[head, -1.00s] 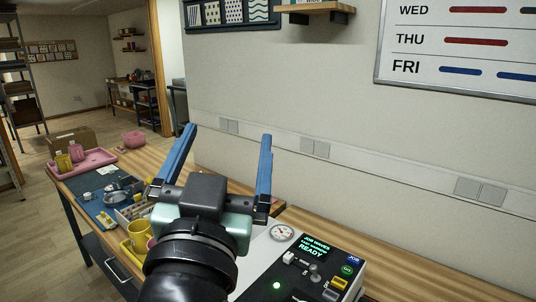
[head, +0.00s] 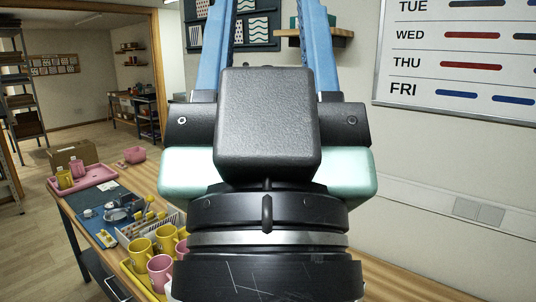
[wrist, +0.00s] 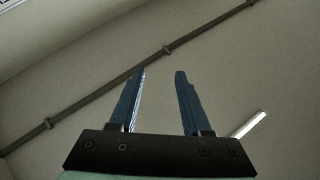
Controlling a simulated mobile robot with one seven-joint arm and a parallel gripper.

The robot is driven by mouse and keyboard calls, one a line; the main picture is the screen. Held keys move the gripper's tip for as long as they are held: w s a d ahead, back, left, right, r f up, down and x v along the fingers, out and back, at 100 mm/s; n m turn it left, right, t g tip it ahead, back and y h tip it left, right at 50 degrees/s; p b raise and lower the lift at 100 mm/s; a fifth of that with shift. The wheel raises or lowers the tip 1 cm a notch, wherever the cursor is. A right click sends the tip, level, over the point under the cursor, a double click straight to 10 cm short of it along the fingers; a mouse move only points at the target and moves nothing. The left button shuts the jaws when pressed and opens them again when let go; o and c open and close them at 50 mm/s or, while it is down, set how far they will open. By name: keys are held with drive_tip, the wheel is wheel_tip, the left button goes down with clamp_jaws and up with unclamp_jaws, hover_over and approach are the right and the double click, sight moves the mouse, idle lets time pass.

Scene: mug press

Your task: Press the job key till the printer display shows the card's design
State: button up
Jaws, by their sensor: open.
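My gripper (head: 268,12) is raised large in front of the head camera, its blue fingers pointing up and apart. In the wrist view my gripper (wrist: 161,72) is open, with nothing between the fingers and only ceiling beyond. The printer, its display and the job key are not visible now; my gripper and wrist cover that part of the bench. I cannot make out which thing is the card. A dark board with patterned design swatches (head: 256,32) hangs on the wall, partly behind the fingers.
Yellow and pink mugs (head: 160,266) stand in a yellow tray at the lower left. A wooden shelf (head: 343,35) and a weekday board (head: 455,60) are on the wall.

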clamp_jaws()
drive_tip(key=shift+w, duration=0.1)
idle(1.2)
